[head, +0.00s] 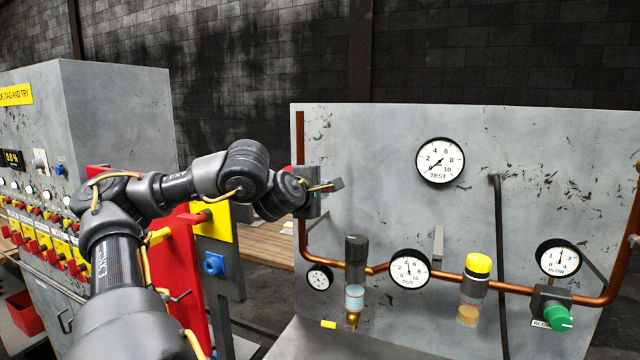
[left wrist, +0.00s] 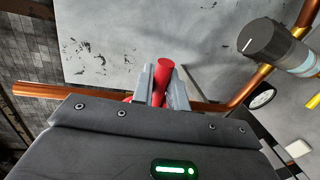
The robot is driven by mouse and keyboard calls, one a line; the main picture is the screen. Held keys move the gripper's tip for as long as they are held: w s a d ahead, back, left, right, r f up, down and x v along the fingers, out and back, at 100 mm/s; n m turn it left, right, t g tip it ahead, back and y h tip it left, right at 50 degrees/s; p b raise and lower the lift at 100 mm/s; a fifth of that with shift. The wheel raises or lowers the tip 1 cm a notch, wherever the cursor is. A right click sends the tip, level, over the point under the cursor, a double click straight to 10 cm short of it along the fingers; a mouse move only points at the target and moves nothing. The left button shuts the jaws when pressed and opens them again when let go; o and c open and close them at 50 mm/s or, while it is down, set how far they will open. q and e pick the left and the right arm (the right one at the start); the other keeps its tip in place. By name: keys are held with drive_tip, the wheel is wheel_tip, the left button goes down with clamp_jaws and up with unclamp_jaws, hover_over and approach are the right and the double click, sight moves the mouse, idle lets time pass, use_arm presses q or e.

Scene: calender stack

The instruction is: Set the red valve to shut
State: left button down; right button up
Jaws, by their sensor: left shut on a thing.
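The red valve's handle (left wrist: 164,66) shows in the left wrist view between the two grey fingers of my left gripper (left wrist: 162,84), which is shut on it. Behind it runs the copper pipe (left wrist: 45,90). More red shows low beside the fingers. In the head view my left gripper (head: 331,186) is at the upper left of the panel, in front of the pipe's upright part, and hides most of the valve. How the handle stands to the pipe I cannot tell. My right gripper is in neither view.
The grey panel (head: 380,130) carries a test gauge (head: 440,160), an out gauge (head: 409,268), a black-topped filter (head: 356,247), a yellow-capped unit (head: 478,264) and a green knob (head: 558,317). A control cabinet (head: 120,110) and a red board (head: 180,260) stand left.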

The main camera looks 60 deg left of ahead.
use_arm(q)
drive_tip(key=shift+f+m, duration=0.5)
drive_tip(key=shift+f, duration=0.1)
drive_tip(key=c, duration=1.4)
unclamp_jaws()
drive_tip(key=shift+c, duration=0.2)
drive_tip(key=b+v, duration=0.5)
drive_tip(key=v, duration=0.5)
drive_tip(key=shift+s+d, duration=0.25)
